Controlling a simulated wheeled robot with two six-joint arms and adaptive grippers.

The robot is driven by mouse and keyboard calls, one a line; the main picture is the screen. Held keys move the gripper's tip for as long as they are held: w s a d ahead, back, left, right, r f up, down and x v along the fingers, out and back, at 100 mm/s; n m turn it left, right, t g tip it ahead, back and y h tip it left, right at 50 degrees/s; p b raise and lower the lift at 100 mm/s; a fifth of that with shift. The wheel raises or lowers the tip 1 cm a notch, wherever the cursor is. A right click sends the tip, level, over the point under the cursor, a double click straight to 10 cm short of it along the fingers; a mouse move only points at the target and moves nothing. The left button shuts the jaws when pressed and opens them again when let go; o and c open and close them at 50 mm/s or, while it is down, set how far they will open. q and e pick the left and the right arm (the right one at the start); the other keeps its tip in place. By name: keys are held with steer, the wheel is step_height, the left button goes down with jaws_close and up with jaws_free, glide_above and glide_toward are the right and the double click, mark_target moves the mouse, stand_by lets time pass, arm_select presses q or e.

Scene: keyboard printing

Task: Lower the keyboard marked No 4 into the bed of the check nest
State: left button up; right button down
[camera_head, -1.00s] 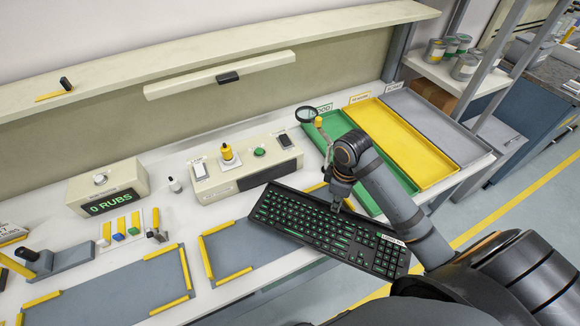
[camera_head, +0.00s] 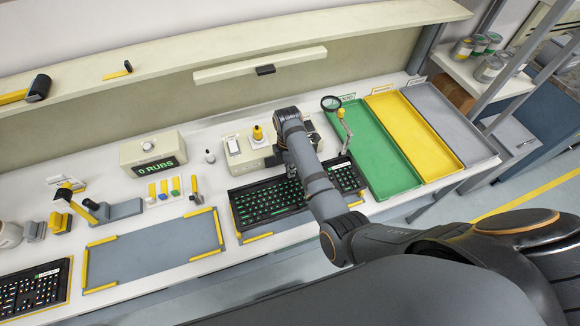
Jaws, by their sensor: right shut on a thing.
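The keyboard (camera_head: 268,200) is black with green-lit keys. A pale label shows at its right end, too small to read. My right gripper (camera_head: 293,172) is shut on the keyboard near its middle; my arm hides part of the keys and most of the fingers. The keyboard is over the right-hand grey bed with yellow corner guides, taken as the check nest (camera_head: 258,237), and covers most of it. Its front guides show below the keyboard's near edge. I cannot tell whether the keyboard touches the bed. My left gripper is not in view.
An empty grey bed with yellow guides (camera_head: 155,250) lies to the left, below the "0 RUBS" box (camera_head: 153,153). Another keyboard (camera_head: 33,291) lies far left. A cream control box (camera_head: 248,153) stands behind the held keyboard. Green (camera_head: 378,160), yellow and grey trays are at right.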

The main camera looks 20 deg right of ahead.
steer(key=shift+w+f, duration=0.1)
steer(key=shift+f, duration=0.2)
steer(key=shift+d+f+b, duration=0.1)
steer(key=shift+f+b, duration=0.2)
steer(key=shift+b, duration=0.25)
step_height(320, 180, down, 4)
steer(key=b, duration=0.5)
steer(key=shift+f+b, duration=0.15)
steer(key=shift+b, duration=0.15)
steer(key=shift+f, duration=0.6)
arm_select(q)
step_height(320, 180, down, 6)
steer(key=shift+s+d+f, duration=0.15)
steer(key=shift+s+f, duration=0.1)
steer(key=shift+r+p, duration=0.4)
steer(key=shift+p, duration=0.2)
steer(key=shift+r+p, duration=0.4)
steer(key=shift+p, duration=0.05)
arm_select(e)
steer(key=shift+f, duration=0.1)
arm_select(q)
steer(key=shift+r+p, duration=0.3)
arm_select(e)
steer(key=shift+f, duration=0.9)
